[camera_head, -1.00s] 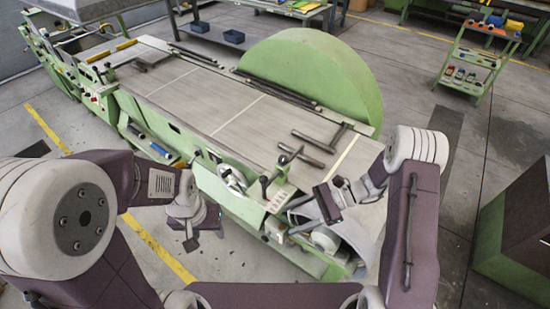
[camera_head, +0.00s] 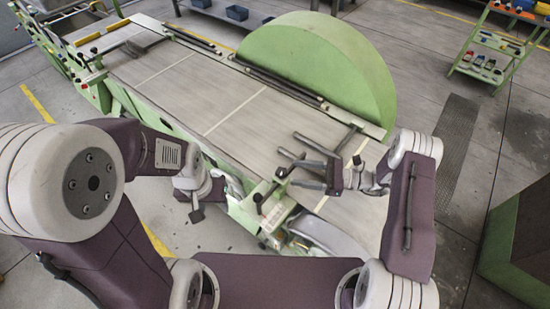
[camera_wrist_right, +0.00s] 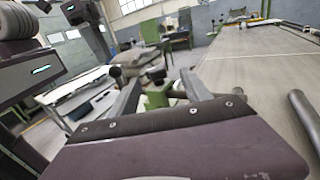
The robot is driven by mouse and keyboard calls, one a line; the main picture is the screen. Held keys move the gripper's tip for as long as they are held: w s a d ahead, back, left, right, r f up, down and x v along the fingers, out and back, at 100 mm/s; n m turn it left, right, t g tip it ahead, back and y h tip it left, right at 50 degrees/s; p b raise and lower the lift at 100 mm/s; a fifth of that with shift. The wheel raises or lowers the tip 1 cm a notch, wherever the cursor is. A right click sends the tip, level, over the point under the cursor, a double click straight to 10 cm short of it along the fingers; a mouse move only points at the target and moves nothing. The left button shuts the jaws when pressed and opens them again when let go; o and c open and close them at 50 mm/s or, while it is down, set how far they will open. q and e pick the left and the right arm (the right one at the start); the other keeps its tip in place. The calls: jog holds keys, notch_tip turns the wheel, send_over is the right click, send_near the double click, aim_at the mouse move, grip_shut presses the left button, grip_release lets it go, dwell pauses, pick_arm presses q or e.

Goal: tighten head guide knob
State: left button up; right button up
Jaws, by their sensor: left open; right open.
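One dark knob (camera_head: 281,173) stands at the bracket's top and another (camera_head: 258,198) lower left; I cannot tell which is the head guide knob. My right gripper (camera_head: 298,172) is open, pointing left, with its fingers close to the upper knob. In the right wrist view, my open right gripper's fingers (camera_wrist_right: 160,88) point toward dark round knobs (camera_wrist_right: 156,74), and contact cannot be confirmed. My left gripper (camera_head: 196,205) is open and empty, left of the bracket.
A long grey table surface (camera_head: 235,105) stretches to the back left, with dark bars (camera_head: 318,146) lying near my right gripper. A large green half-disc (camera_head: 325,65) stands behind it. A green shelf cart (camera_head: 490,55) stands at far right; open floor lies between.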

aim_at(281, 174)
jog(key=a+p, duration=0.1)
jog(key=a, duration=0.1)
jog(key=a+p, duration=0.1)
jog(key=a, duration=0.2)
jog(key=a+p, duration=0.1)
jog(key=a, duration=0.2)
jog(key=shift+w+a+r+p, duration=0.15)
jog(key=shift+w+a+p, duration=0.1)
jog(key=shift+p, duration=0.1)
jog(key=shift+s+a, duration=0.15)
jog(key=shift+a, duration=0.2)
pick_arm(q)
jog(key=r, duration=0.4)
jog(key=shift+s, duration=0.4)
jog(key=shift+f, duration=0.1)
pick_arm(e)
jog(key=c, duration=0.5)
grip_shut()
pick_arm(q)
jog(key=shift+w, duration=0.1)
